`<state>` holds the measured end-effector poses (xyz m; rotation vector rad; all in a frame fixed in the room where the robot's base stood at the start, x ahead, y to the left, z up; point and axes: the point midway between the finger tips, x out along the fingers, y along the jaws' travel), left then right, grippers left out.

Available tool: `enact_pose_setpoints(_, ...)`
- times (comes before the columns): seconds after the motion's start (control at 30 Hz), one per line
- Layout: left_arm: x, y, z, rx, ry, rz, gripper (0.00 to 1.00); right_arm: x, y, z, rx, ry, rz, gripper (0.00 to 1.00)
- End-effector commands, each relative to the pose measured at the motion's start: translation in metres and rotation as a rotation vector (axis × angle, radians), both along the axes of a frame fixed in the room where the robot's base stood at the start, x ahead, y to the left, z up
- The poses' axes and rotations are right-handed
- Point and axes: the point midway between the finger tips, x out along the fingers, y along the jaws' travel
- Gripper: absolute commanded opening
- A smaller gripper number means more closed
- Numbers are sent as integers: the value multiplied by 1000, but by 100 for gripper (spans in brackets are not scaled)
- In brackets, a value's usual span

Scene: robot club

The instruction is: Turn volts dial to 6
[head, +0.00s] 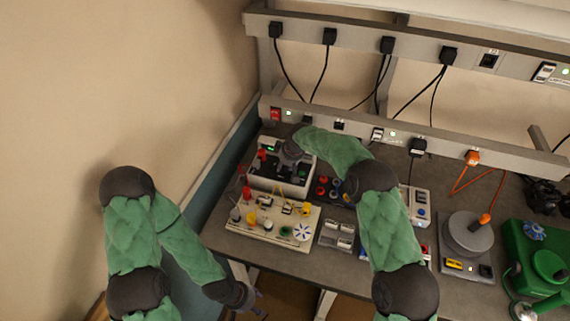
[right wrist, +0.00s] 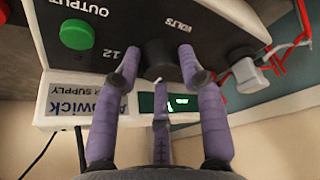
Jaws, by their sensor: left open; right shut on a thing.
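The power supply (head: 268,180) stands on the bench, a white-edged box with a dark front panel. In the right wrist view its panel (right wrist: 105,58) appears upside down, with VOLTS, 12 and OUTPUT lettering, a green button (right wrist: 78,35) and a lit green display (right wrist: 170,103). The black volts dial (right wrist: 162,58) has a small pale mark at its lower edge. My right gripper (head: 289,156) is at the panel, its purple fingers (right wrist: 160,74) closed around the dial. The dial is hidden in the head view. My left gripper (head: 248,301) is open and empty, low beside the bench's front edge.
A pale circuit board (head: 262,227) with several small parts lies in front of the supply. A grey compartment tray (head: 337,236) is to its right. Red leads (right wrist: 300,35) show near the supply. A round grey device (head: 468,235) and a green machine (head: 540,262) stand farther right.

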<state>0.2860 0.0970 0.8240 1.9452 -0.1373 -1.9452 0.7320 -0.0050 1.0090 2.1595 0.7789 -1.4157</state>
Motion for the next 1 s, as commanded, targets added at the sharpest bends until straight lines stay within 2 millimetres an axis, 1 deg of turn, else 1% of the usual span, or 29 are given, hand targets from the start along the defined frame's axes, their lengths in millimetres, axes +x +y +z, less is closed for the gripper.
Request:
enact_pose_setpoints(0.03,0,0,-1,0,0,0,52,7,2,10,11,-26,31,8)
enact_pose_setpoints(0.2,0,0,-4,0,0,0,52,7,2,9,8,-25,155,8)
enact_pose_setpoints(0.4,0,0,-7,0,0,0,52,7,3,9,8,-26,257,8)
enact_pose_setpoints(0.7,0,0,-9,0,0,0,52,6,4,9,7,-25,325,8)
enact_pose_setpoints(1.0,0,0,-9,0,0,0,52,6,4,9,8,-24,329,8)
